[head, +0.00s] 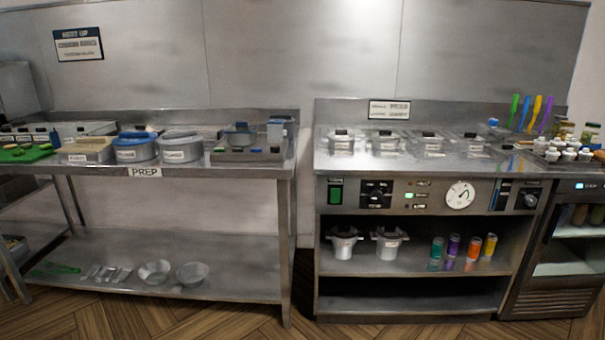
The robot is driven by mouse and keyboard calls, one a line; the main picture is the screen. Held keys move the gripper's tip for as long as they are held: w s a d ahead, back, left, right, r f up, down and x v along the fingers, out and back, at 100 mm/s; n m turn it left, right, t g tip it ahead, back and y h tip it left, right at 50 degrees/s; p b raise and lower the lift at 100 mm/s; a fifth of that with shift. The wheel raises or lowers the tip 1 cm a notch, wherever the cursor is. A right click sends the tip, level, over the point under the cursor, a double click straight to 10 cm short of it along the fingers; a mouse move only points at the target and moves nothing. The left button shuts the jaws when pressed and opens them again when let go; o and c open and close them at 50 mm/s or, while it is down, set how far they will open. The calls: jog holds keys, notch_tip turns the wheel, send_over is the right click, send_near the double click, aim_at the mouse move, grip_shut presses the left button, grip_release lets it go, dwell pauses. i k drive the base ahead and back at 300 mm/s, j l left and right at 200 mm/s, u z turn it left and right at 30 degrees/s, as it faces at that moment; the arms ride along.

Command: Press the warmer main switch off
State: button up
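The warmer (432,277) is the steel unit right of centre, with a control panel (398,210) along its upper front. At the panel's left end is a green rocker switch (336,194) in a dark frame, with a small label above it. The label is too small to read, but this looks like the main switch. I cannot tell which way the rocker is tilted. A small green light (409,195) shows near the panel's middle. My gripper is not in view.
The panel also has a black knob block (376,194), a round white dial (460,195) and another knob (530,200). Lidded pans sit on top. A prep table (146,172) stands left, across a narrow gap. Several coloured bottles stand on the shelf (400,262) below the panel.

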aim_at(335, 192)
jog(key=i+l+u, duration=0.15)
jog(key=i+l, duration=0.15)
jog(key=i+l+u, duration=0.15)
jog(key=i+l, duration=0.15)
jog(key=l, duration=0.15)
jog(key=i+l+u, duration=0.1)
jog(key=i+l, duration=0.15)
jog(key=l, duration=0.15)
